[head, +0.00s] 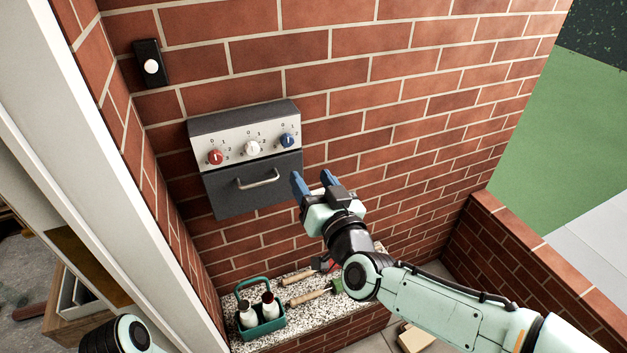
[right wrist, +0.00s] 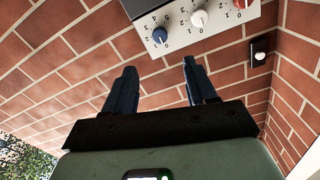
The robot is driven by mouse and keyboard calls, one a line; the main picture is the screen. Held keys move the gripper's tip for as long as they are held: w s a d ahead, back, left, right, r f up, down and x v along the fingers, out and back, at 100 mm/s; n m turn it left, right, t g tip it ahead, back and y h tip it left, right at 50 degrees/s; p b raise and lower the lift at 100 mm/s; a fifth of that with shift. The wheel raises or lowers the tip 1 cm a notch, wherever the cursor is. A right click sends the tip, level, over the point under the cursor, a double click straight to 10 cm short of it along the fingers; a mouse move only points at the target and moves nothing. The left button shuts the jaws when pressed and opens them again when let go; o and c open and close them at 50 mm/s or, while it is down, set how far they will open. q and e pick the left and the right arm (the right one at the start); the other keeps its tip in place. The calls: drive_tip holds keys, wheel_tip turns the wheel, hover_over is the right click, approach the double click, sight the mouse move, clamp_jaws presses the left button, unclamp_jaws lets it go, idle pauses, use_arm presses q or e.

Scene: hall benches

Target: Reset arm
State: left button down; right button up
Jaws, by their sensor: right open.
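My right gripper (head: 313,183) is open and empty, just to the right of the lower part of a wall box. Its two blue fingers (right wrist: 162,88) stand apart in the right wrist view, with only brick wall between them. My right arm reaches in from the lower right. Part of my left arm (head: 128,335) shows at the bottom left, but its gripper is out of the picture. The control box (head: 193,129) has a red, a white and a blue knob and a dark drawer front with a metal handle (head: 258,179). The box also shows in the right wrist view (right wrist: 180,30).
A granite ledge (head: 345,308) below holds a green carrier (head: 262,329) with two bottles and some wooden-handled tools (head: 308,297). A black doorbell (head: 151,65) is on the brick wall. A white door frame (head: 90,150) stands left; a low brick wall (head: 520,240) stands right.

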drive_tip(key=s+d+f+g+h+p, duration=0.1)
drive_tip(key=d+f+g, duration=0.15)
drive_tip(key=f, duration=0.95)
drive_tip(key=s+d+f+g+h, duration=0.1)
drive_tip(key=s+f+g, duration=0.15)
drive_tip(key=f, duration=0.95)
drive_tip(key=s+d+f+g+h+p, duration=0.15)
drive_tip(key=f+g, duration=0.25)
drive_tip(key=f, duration=0.7)
drive_tip(key=s+d+f+m+g, duration=0.2)
drive_tip(key=s+d+f+g, duration=0.2)
drive_tip(key=s+f, duration=0.8)
use_arm(q)
drive_tip(key=r, duration=0.1)
drive_tip(key=w+r+p, duration=0.1)
drive_tip(key=r, duration=0.1)
drive_tip(key=w+r+p, duration=0.1)
drive_tip(key=r, duration=0.1)
use_arm(e)
drive_tip(key=s+f+m+g, duration=0.1)
drive_tip(key=s+f+g, duration=0.1)
drive_tip(key=s, duration=0.6)
drive_tip(key=s+f+m+g+y, duration=0.1)
drive_tip(key=s+f+g, duration=0.2)
drive_tip(key=s+f, duration=0.2)
drive_tip(key=s, duration=0.3)
drive_tip(key=shift+a+m, duration=0.35)
drive_tip(key=shift+m, duration=0.05)
drive_tip(key=shift+y, duration=0.25)
